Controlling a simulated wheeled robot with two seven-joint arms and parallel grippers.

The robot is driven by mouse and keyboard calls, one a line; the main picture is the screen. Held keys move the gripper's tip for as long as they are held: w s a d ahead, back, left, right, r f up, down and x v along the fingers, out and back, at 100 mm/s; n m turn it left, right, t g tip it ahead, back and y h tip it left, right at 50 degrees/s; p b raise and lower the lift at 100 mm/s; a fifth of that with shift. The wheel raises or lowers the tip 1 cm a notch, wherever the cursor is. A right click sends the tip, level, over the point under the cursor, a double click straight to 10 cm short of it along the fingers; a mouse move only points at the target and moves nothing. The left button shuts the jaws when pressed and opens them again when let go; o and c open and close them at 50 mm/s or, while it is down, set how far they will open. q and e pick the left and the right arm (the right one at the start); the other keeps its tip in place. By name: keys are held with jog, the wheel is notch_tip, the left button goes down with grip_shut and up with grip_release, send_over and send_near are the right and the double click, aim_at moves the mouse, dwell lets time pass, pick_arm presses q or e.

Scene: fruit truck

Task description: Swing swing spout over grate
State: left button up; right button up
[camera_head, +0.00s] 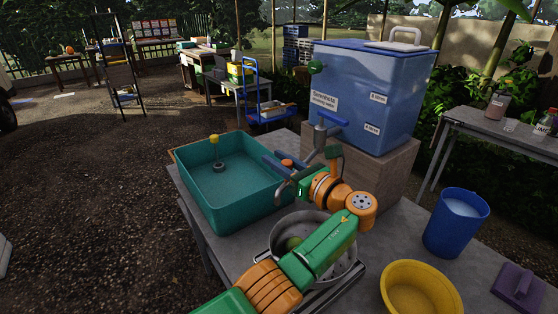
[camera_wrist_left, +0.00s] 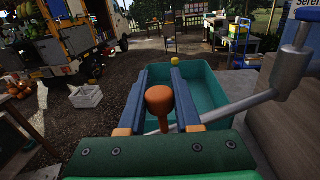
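The blue water tank (camera_head: 372,85) stands on a wooden block, with a grey tap (camera_head: 322,130) low on its front. In the left wrist view the metal spout arm (camera_wrist_left: 240,107) runs from the tap toward my fingers. An orange knob (camera_wrist_left: 158,98) on a stem fills the gap between the two blue fingers of my left gripper (camera_wrist_left: 159,80), which look shut on it; the contact is not fully clear. In the head view the gripper (camera_head: 287,160) is at the teal basin's right edge. A metal pot (camera_head: 345,262) with something green inside stands on a metal rack (camera_head: 335,298), partly hidden by my arm.
The teal basin (camera_head: 200,203) holds a dark piece with a yellow ball on top. A blue cup (camera_head: 455,225), a yellow bowl (camera_head: 410,290) and a purple block (camera_head: 520,285) stand on the right. A second table (camera_head: 520,142) is behind them.

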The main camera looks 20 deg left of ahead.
pick_arm(q)
jog(key=o, duration=0.4)
jog(key=shift+a+f, duration=0.1)
jog(key=shift+a, duration=0.05)
jog(key=b+v, duration=0.2)
jog(key=v, duration=0.5)
